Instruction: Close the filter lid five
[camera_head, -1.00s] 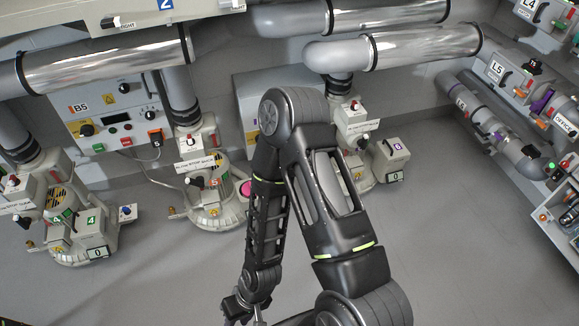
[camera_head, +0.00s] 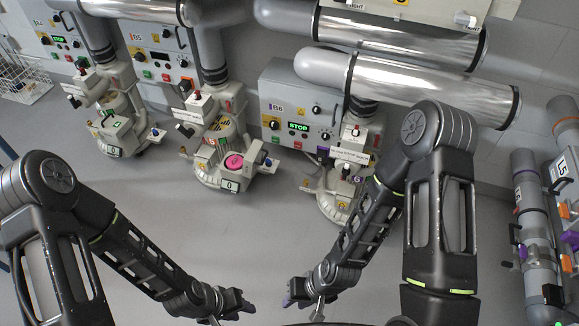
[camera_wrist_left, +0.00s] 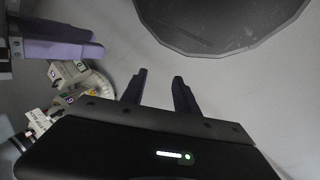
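The blower under the B5 panel (camera_head: 165,55) stands left of centre in the head view, with a pale body (camera_head: 207,176) and a round pink part (camera_head: 233,162) exposed at its front. A striped yellow-black plate (camera_head: 222,130) is upright behind the pink part. I cannot tell for sure which piece is filter lid five. My left gripper (camera_head: 249,303) is low and nearer to me than the blower, apart from it. In the left wrist view its dark fingers (camera_wrist_left: 158,92) are apart and empty. My right gripper (camera_head: 289,299) is close to its right; its opening is unclear.
Another blower (camera_head: 122,135) stands at the left, and one (camera_head: 330,195) under the B6 panel is partly behind my right arm. Large metal pipes (camera_head: 400,75) run overhead. Grey floor (camera_head: 210,240) is clear between my arms and the blowers.

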